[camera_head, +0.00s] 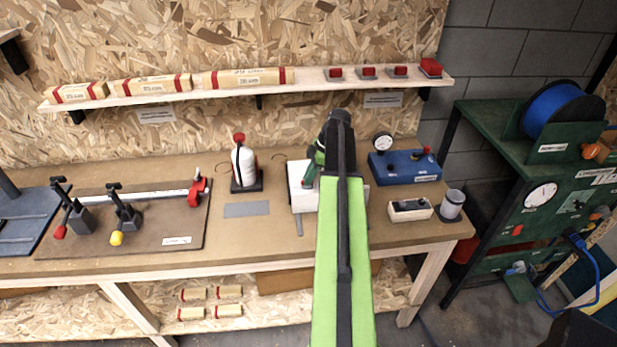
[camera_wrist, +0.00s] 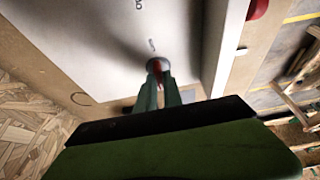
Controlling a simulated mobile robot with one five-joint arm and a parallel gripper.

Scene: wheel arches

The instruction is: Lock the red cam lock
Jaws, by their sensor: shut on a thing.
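The red cam lock (camera_wrist: 157,66) shows in the wrist view as a small red piece in a round seat on a white box face. My gripper (camera_wrist: 160,80) has its two green fingers close together on this red piece, and the fingers partly hide it. How far the lock is turned cannot be told. In the head view the white box (camera_head: 304,200) stands on the workbench, with my gripper (camera_head: 312,167) at its upper part. My arm hides much of the box, and the lock is not clear there.
The workbench (camera_head: 265,230) also holds a red-and-white bottle (camera_head: 243,162) left of the box. A blue gauge block (camera_head: 405,168) and a small white switch box (camera_head: 409,209) stand to its right. A fixture board (camera_head: 130,235) lies at left. A shelf (camera_head: 300,84) runs above.

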